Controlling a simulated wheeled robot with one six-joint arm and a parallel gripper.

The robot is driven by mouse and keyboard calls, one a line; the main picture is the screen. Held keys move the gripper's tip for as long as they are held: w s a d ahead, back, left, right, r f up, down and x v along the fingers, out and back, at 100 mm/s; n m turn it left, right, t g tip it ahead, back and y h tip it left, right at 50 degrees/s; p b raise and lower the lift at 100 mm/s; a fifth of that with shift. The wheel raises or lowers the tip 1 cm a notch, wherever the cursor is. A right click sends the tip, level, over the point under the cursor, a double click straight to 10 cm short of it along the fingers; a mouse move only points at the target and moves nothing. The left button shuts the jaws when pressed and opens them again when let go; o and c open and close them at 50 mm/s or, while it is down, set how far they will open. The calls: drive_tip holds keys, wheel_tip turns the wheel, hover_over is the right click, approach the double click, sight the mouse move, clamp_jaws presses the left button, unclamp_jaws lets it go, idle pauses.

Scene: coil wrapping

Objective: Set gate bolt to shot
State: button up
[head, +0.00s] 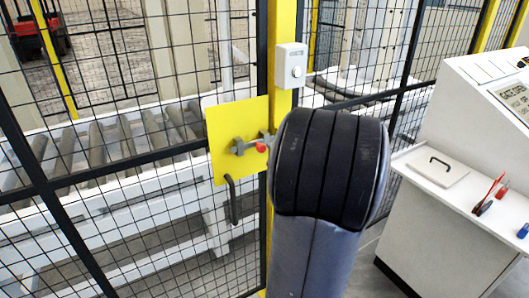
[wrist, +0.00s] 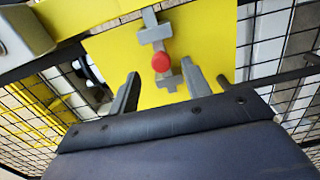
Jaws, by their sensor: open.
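The gate bolt (head: 238,148) is a grey bar on a yellow plate (head: 225,120) fixed to the mesh gate, with a red knob (head: 262,147). In the wrist view the bolt (wrist: 150,20) runs up and down the picture, and its red knob (wrist: 160,62) shows clearly. My gripper (wrist: 161,70) is open, with one grey finger on each side of the knob in the picture. I see no contact, and depth is hard to judge. In the head view my arm hides the gripper and the post side of the bolt, so whether the bolt enters the post cannot be told.
A yellow post (head: 283,22) carries a grey button box (head: 291,66) just above the bolt. A black gate handle (head: 232,200) hangs below the plate. A white console (head: 455,150) with a shelf stands at the right. A roller conveyor (head: 120,140) lies behind the mesh.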

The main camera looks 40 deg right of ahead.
sight(249, 146)
drive_tip(key=shift+v, duration=1.65)
drive_tip(key=p+x, duration=0.1)
drive_tip(key=x, duration=0.4)
drive_tip(key=p+x, duration=0.1)
drive_tip(key=x, duration=0.5)
drive_tip(key=shift+w+a, duration=0.35)
drive_tip(key=shift+a, duration=1.15)
